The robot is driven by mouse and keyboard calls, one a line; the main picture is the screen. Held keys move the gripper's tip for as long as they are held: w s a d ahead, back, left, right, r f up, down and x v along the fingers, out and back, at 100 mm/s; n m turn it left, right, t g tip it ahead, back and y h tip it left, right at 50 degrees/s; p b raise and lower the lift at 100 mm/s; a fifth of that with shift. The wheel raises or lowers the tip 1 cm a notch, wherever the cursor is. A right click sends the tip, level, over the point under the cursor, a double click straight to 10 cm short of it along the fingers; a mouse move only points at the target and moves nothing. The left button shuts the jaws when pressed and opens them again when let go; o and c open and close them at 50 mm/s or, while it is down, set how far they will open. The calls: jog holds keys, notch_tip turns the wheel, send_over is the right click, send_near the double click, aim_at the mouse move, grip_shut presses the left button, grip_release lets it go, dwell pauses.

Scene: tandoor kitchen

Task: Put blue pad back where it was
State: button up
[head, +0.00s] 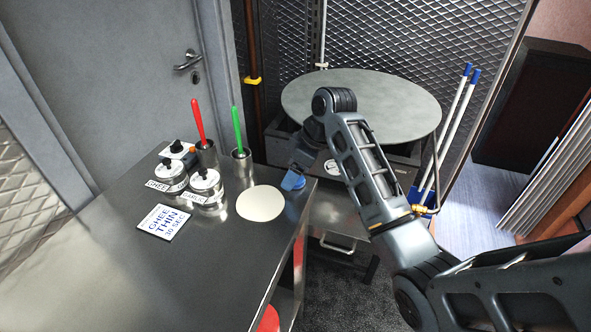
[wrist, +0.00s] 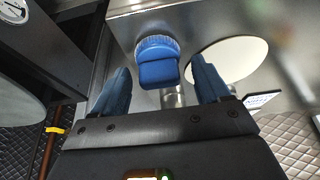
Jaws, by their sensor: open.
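The blue pad (wrist: 158,68) has a blue block-like grip and a pale bristly rim. My gripper (wrist: 160,80) is open, with one blue finger on each side of the pad in the wrist view and a gap to each. I cannot tell how far the pad is below the fingertips. In the head view my gripper (head: 303,155) hangs over the corner and partly hides this area.
The counter (head: 205,265) holds labelled ghee and garlic pots (head: 205,185), cups with a red and a green handle, and a sign card (head: 162,222). The counter's front area is clear.

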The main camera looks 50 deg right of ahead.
jog(key=v, duration=1.2)
jog(key=shift+w+r, duration=0.1)
jog(key=shift+r, duration=0.1)
dwell(1.5)
